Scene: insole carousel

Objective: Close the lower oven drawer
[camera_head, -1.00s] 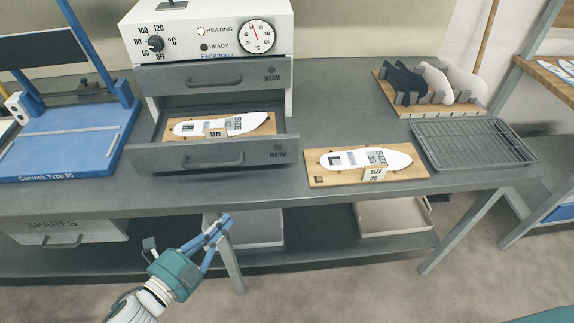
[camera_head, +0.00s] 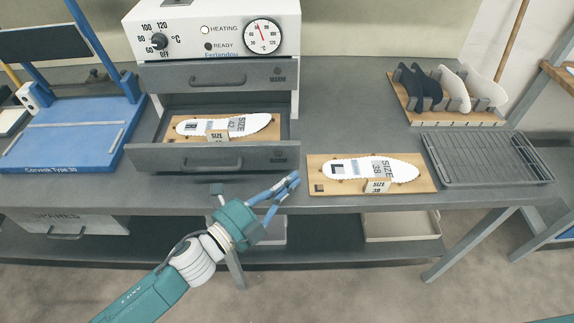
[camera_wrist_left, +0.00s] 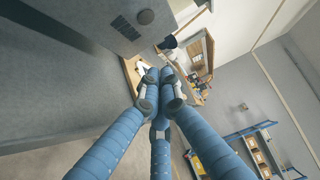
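The lower oven drawer (camera_head: 190,158) is pulled out from the white oven (camera_head: 180,30) in the head view. Inside it lies a wooden board with a white insole (camera_head: 255,123) and a size 42 label. The upper drawer (camera_head: 225,77) is shut. My left gripper (camera_head: 292,181) is in front of the bench, just below and right of the drawer's front right corner, apart from the drawer handle (camera_head: 212,165). Its blue fingers are together and empty, as the left wrist view (camera_wrist_left: 160,85) also shows. My right gripper is out of view.
A board with a size 38 insole (camera_head: 375,169) lies on the bench right of the drawer. Beyond it are a black rack tray (camera_head: 488,158) and a stand of dark and white forms (camera_head: 450,92). A blue press (camera_head: 70,135) stands at left.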

